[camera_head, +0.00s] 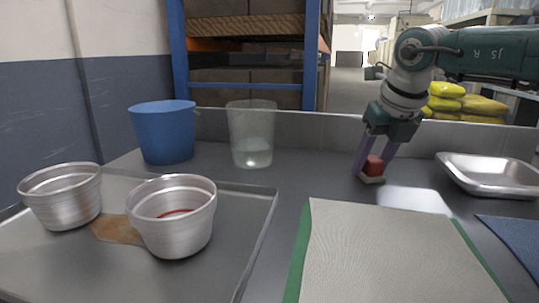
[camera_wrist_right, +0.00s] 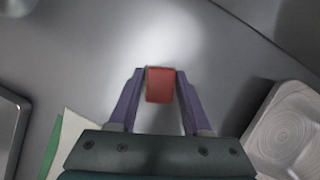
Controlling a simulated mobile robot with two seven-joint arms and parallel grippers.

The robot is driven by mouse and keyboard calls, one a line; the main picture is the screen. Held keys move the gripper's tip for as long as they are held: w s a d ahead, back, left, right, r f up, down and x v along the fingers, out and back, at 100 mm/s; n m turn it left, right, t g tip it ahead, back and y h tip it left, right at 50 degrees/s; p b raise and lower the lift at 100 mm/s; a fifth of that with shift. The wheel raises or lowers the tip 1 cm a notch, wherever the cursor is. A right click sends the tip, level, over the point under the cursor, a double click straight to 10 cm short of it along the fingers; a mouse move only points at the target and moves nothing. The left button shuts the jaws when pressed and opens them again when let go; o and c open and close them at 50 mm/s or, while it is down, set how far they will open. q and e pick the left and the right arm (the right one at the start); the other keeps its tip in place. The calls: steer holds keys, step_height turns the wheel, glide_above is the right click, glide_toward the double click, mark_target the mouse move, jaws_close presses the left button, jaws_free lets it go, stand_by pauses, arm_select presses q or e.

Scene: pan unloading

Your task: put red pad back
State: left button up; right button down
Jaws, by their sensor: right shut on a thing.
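The red pad (camera_head: 374,165) is a small red block with a pale layer under it. My right gripper (camera_head: 372,170) is shut on it near the back of the grey table, between the clear cup and the metal tray. In the right wrist view the red pad (camera_wrist_right: 160,85) sits between the purple fingertips of my right gripper (camera_wrist_right: 160,88). In the head view the pad appears at or just above the table; I cannot tell if it touches. My left gripper is not in view.
A blue cup (camera_head: 163,130) and a clear cup (camera_head: 251,135) stand at the back left. Two metal pots (camera_head: 62,195) (camera_head: 180,235) stand on a large tray (camera_head: 240,225); one holds something red. A beige mat (camera_head: 380,250) lies in front. A metal tray (camera_head: 490,172) is at right.

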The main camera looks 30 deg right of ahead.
steer(key=shift+f, duration=0.2)
steer(key=shift+c, duration=1.7)
jaws_free()
steer(key=shift+r, duration=0.1)
steer(key=shift+r, duration=0.25)
steer(key=shift+s+r, duration=0.15)
steer(key=shift+r, duration=0.25)
steer(key=p+v, duration=0.1)
steer(key=v, duration=1)
